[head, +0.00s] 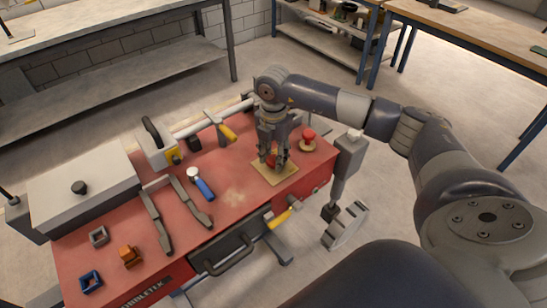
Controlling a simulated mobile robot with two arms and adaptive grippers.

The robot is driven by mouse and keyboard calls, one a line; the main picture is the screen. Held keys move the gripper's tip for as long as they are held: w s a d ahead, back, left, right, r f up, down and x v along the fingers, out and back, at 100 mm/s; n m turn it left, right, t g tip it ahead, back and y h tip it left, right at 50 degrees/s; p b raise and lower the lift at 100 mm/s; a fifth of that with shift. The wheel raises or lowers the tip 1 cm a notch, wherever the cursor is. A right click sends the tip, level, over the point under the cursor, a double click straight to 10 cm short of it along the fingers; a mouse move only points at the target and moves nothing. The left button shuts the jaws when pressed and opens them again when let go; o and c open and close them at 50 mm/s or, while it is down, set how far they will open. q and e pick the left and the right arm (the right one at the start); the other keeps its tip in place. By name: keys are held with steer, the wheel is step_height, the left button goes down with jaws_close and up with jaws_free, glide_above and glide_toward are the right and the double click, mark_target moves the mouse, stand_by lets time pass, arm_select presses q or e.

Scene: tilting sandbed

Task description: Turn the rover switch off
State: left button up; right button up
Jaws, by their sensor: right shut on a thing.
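My right gripper (273,158) points down over a yellowish square plate (275,174) near the right end of the red bench top (230,198). It is shut on a small red part on that plate, most likely the rover switch (272,162). The fingers hide much of the red part, so I cannot tell its position. A red mushroom-shaped knob (308,134) on a round tan base stands just right of the gripper, apart from it. My left gripper is not in view.
Tools with dark handles (157,218) and a blue-handled tool (202,186) lie left of the plate. A blue square ring (91,281), an orange block (130,256) and a grey ring (98,236) sit at front left. A large white box (83,185) stands at left.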

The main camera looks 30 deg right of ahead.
mark_target(274, 159)
steer(key=n+b, duration=0.1)
steer(key=n, duration=0.2)
steer(key=shift+f+n+b, duration=0.1)
steer(key=shift+n+b, duration=0.3)
steer(key=n+b, duration=0.1)
steer(key=n, duration=0.2)
steer(key=shift+n+b, duration=0.3)
steer(key=shift+b, duration=0.05)
steer(key=n+b, duration=0.2)
steer(key=n, duration=0.2)
steer(key=shift+n+b, duration=0.4)
steer(key=shift+n, duration=1.3)
steer(key=o, duration=1.1)
steer(key=shift+r, duration=0.2)
step_height(274, 159, up, 12)
steer(key=shift+f, duration=0.1)
